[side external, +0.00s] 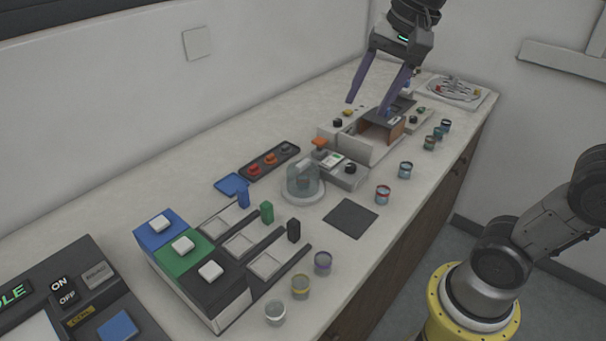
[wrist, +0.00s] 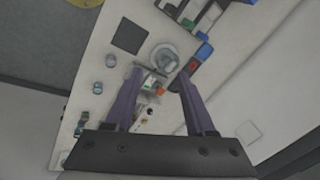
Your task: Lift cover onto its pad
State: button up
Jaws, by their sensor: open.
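A clear dome-shaped cover (side external: 303,180) sits upright on a round white base, with a grey shape visible inside it. In the wrist view the cover (wrist: 164,56) lies beyond my fingertips. A flat dark square pad (side external: 350,218) lies bare on the counter to the right of the cover; it also shows in the wrist view (wrist: 130,36). A smaller blue pad (side external: 231,185) lies to the cover's left. My gripper (side external: 368,105) is open and empty, its two purple fingers pointing down above the far part of the counter, well apart from the cover. It also shows in the wrist view (wrist: 160,72).
A grey press-like unit (side external: 362,152) with an orange-brown part stands below my gripper. A dark tray (side external: 270,161) holds coloured knobs. Several small jars (side external: 383,194) line the front edge. Coloured blocks with white buttons (side external: 183,244) and open bins stand nearer the camera.

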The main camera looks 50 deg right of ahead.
jog(key=w+d+f+m+g, duration=0.15)
jog(key=w+m, duration=0.25)
jog(key=w, duration=0.6)
jog(key=m+g, duration=0.2)
send_over(303, 162)
jog(key=shift+y, duration=0.4)
notch_tip(303, 162, down, 17)
jog(key=shift+d+r, duration=0.15)
jog(key=shift+f, duration=3)
grip_shut()
